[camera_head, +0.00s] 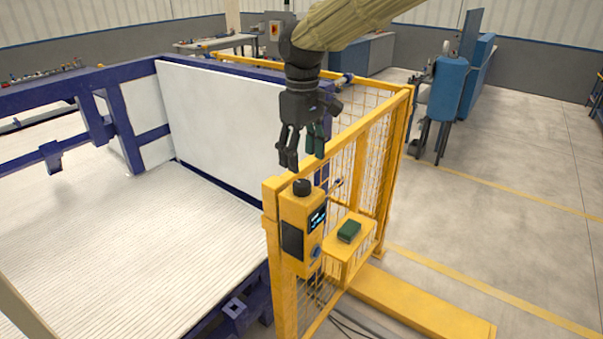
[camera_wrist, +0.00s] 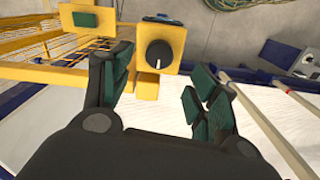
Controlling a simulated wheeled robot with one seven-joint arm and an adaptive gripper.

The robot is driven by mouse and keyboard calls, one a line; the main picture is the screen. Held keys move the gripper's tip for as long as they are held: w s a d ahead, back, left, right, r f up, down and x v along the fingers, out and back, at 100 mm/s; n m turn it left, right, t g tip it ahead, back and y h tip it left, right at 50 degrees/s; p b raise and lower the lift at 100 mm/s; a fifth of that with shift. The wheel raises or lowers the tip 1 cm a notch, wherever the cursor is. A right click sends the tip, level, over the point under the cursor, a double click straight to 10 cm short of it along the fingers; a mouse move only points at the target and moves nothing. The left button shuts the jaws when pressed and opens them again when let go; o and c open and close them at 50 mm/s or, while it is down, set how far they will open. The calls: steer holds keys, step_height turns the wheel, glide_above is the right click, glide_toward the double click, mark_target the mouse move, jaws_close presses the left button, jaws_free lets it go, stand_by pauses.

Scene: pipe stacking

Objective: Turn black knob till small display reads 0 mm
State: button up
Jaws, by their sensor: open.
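The black knob (camera_head: 302,187) sits on top of a yellow control box (camera_head: 292,207) fixed to the fence post. In the wrist view the knob (camera_wrist: 159,54) shows from above, round with a white pointer line. The small display (camera_head: 317,218) is on the box's right-hand face, lit with bluish marks too small to read. My gripper (camera_head: 301,163) is open and empty, pointing down above the knob and apart from it. In the wrist view its fingers (camera_wrist: 157,90) are spread, and the knob shows between and beyond them.
A yellow mesh fence (camera_head: 375,165) runs back right of the box. A yellow shelf (camera_head: 348,250) holds a dark green block (camera_head: 349,231). A white panel (camera_head: 215,110) in a blue frame stands left, beside a ribbed white bed (camera_head: 110,240). Air around the knob is clear.

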mark_target(302, 183)
steer(key=f+p, duration=0.2)
steer(key=f, duration=0.3)
steer(key=shift+w+f, duration=0.15)
steer(key=shift+w, duration=0.05)
steer(key=shift+s+f, duration=0.1)
steer(key=shift+f, duration=0.85)
steer(key=c, duration=1)
